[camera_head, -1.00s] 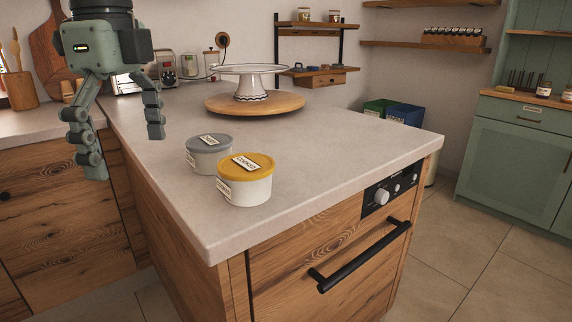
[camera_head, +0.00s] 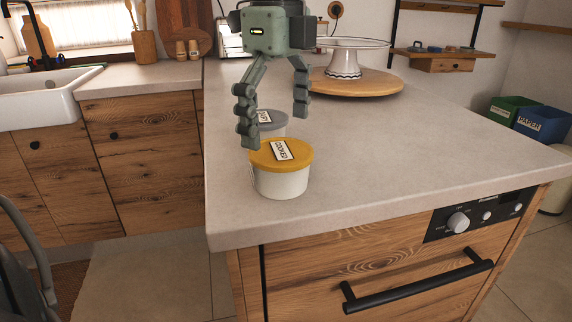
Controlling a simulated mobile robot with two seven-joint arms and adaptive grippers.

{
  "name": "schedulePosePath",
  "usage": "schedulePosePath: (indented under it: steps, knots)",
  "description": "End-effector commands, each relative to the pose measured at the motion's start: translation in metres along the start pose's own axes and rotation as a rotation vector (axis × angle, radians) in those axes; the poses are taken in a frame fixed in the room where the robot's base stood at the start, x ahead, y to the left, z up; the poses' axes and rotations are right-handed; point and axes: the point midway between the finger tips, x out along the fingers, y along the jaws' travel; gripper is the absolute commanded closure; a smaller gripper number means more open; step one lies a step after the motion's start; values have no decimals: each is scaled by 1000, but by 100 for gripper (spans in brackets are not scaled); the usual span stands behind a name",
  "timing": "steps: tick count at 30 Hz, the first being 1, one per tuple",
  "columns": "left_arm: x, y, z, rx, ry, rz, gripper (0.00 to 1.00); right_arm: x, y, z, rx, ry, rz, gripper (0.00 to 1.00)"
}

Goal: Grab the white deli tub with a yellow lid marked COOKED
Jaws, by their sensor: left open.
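The white deli tub with a yellow lid marked COOKED (camera_head: 282,182) stands upright on the pale countertop near its front left corner. My left gripper (camera_head: 275,128) hangs over the counter with its fingers pointing down, open and empty. Its left fingertip overlaps the tub's lid edge in the picture; I cannot tell whether they touch. The right fingertip is above and behind the lid. A tub with a grey lid (camera_head: 271,130) stands just behind, partly hidden by the yellow-lidded tub and a finger. My right gripper is not in view.
A white cake stand (camera_head: 345,45) on a round wooden board (camera_head: 360,83) stands farther back. The countertop (camera_head: 420,150) to the right of the tubs is clear. An oven with a black handle (camera_head: 420,287) is below. A white sink (camera_head: 40,98) is at the left.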

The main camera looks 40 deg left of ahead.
Motion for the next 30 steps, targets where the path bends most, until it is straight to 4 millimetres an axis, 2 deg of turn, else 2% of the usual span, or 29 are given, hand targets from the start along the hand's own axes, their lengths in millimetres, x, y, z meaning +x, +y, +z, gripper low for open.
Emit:
schedulePosePath:
  steps: [6, 9, 18, 30]
  knots:
    - [31, -3, 0, 2, 3, 5, 0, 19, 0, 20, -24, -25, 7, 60]
    - [44, -3, 0, 1, 2, 2, 0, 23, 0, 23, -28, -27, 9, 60]
    - [50, -4, 0, -1, 0, -2, 0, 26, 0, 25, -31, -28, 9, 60]
    - [50, -4, 0, 0, 0, -2, 48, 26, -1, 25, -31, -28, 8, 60]
